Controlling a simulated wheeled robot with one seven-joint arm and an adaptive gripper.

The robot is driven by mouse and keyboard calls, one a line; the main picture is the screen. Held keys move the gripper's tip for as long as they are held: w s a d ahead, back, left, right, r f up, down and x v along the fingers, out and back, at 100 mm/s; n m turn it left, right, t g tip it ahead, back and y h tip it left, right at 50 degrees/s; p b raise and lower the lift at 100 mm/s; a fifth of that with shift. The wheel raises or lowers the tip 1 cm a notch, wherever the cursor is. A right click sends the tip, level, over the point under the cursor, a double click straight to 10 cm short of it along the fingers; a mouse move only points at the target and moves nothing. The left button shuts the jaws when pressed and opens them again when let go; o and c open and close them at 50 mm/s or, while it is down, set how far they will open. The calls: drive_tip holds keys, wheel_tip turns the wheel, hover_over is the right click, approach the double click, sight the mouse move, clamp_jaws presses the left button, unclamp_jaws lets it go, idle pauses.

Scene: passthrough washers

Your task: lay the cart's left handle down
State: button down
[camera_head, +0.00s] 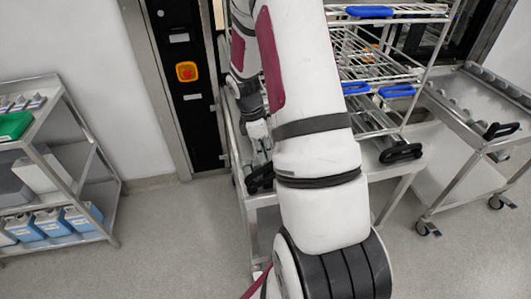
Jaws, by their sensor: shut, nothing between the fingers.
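The cart (384,176) is a metal trolley in the middle, carrying a wire rack. Its left handle (258,178) is a black grip at the near left corner, partly hidden by my arm, so its exact tilt is hard to tell. The matching right handle (401,152) is a black grip low at the near right corner. My gripper (264,146) is small and partly hidden, pointing down over the cart's left side, just beyond the left handle. It looks shut and empty. I cannot tell whether it touches the handle.
The wire rack (375,72) with blue clips stands on the cart. A second metal trolley (455,125) stands close at right. A shelf cart (105,180) with bottles and boxes is at left. A dark panel with an orange-framed red button (187,72) is behind. Floor is clear at left front.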

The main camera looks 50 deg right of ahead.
drive_tip(key=w+a+r+n+g+h+p, duration=0.1)
drive_tip(key=w+a+r+p, duration=0.15)
drive_tip(key=r, duration=0.35)
drive_tip(key=w+a+r+g+h+p, duration=0.1)
drive_tip(key=w+a+r+g+h, duration=0.15)
drive_tip(key=r, duration=0.25)
drive_tip(key=shift+t+y, duration=0.35)
drive_tip(key=p+x, duration=0.1)
drive_tip(key=x, duration=0.3)
drive_tip(key=p+x, duration=0.1)
drive_tip(key=x, duration=0.3)
drive_tip(key=p+x, duration=0.1)
drive_tip(key=x, duration=0.3)
drive_tip(key=shift+w+a+f, duration=0.1)
drive_tip(key=shift+a+f, duration=0.2)
drive_tip(key=shift+a, duration=0.1)
drive_tip(key=shift+d+f, duration=0.15)
drive_tip(key=shift+f, duration=0.35)
